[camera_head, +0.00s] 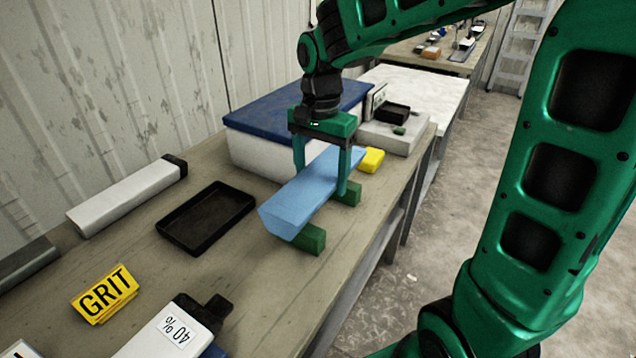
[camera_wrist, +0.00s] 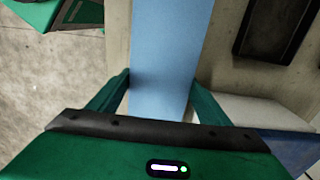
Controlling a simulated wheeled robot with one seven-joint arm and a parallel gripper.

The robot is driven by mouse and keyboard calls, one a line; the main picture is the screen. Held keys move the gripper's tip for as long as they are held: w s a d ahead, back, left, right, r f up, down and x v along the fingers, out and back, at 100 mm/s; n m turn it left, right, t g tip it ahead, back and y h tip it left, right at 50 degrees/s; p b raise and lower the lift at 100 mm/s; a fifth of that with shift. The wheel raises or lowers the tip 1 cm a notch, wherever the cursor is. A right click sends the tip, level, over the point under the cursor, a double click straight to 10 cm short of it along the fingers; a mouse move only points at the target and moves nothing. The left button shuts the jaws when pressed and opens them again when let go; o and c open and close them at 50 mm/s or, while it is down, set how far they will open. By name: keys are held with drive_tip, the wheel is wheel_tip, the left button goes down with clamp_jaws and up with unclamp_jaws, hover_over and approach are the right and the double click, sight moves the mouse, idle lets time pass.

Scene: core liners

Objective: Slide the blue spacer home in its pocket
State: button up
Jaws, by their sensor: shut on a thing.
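The blue spacer (camera_head: 290,208) is a long light-blue bar. My gripper (camera_head: 321,180) is shut on it, one finger on each long side, towards its far end. The spacer lies above two green blocks (camera_head: 309,238), (camera_head: 347,192); I cannot tell whether it rests on them or hangs just over them. In the wrist view the spacer (camera_wrist: 165,45) runs lengthwise between the fingers of my gripper (camera_wrist: 160,82). No pocket can be made out for certain; the spacer hides what lies under it.
A black tray (camera_head: 205,218) lies left of the spacer. A white box with a blue lid (camera_head: 265,150) stands behind, and a yellow block (camera_head: 371,160) sits close to the far end. A yellow GRIT sign (camera_head: 105,294) stands near the front. The bench edge is close on the right.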

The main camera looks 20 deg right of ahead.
wheel_tip(320, 180, up, 8)
drive_tip(key=f, duration=0.1)
hover_over(291, 199)
drive_tip(key=shift+r, duration=0.25)
drive_tip(key=shift+s+a+r, duration=0.4)
drive_tip(key=shift+a+r, duration=0.05)
drive_tip(key=shift+a, duration=0.15)
